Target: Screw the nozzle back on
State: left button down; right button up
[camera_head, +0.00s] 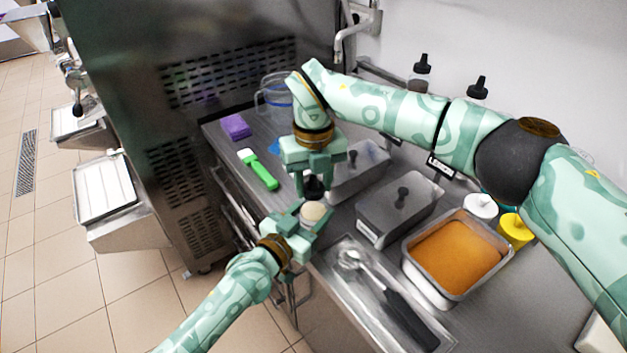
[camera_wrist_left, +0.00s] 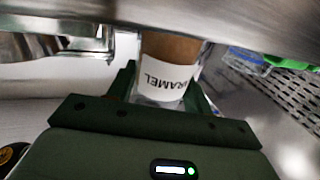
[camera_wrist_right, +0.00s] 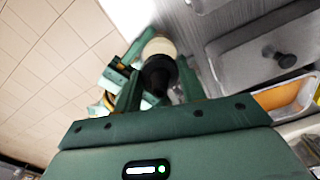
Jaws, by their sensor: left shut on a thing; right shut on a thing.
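My left gripper (camera_head: 298,228) is shut on a clear bottle (camera_wrist_left: 163,80) labelled CARAMEL with brown sauce inside. The bottle's pale round top (camera_head: 313,213) faces up in the head view. My right gripper (camera_head: 314,180) is shut on a black nozzle (camera_head: 314,190), just behind and above the bottle top. In the right wrist view the nozzle (camera_wrist_right: 157,76) sits between the fingers, with the pale bottle top (camera_wrist_right: 158,47) right beyond it. I cannot tell whether nozzle and bottle touch. The left wrist view does not show the nozzle.
A green-handled tool (camera_head: 259,170), purple block (camera_head: 235,126) and clear jug (camera_head: 275,97) lie left on the counter. Lidded steel pans (camera_head: 400,207) and a pan of orange contents (camera_head: 451,254) are right. A scoop tray (camera_head: 375,290) is in front. Black-nozzled bottles (camera_head: 421,70) stand behind.

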jog(key=m, duration=0.5)
jog(key=shift+m, duration=0.3)
jog(key=o, duration=1.2)
notch_tip(320, 180, up, 12)
pick_arm(q)
jog(key=c, duration=0.5)
grip_release()
jog(key=shift+s, duration=0.1)
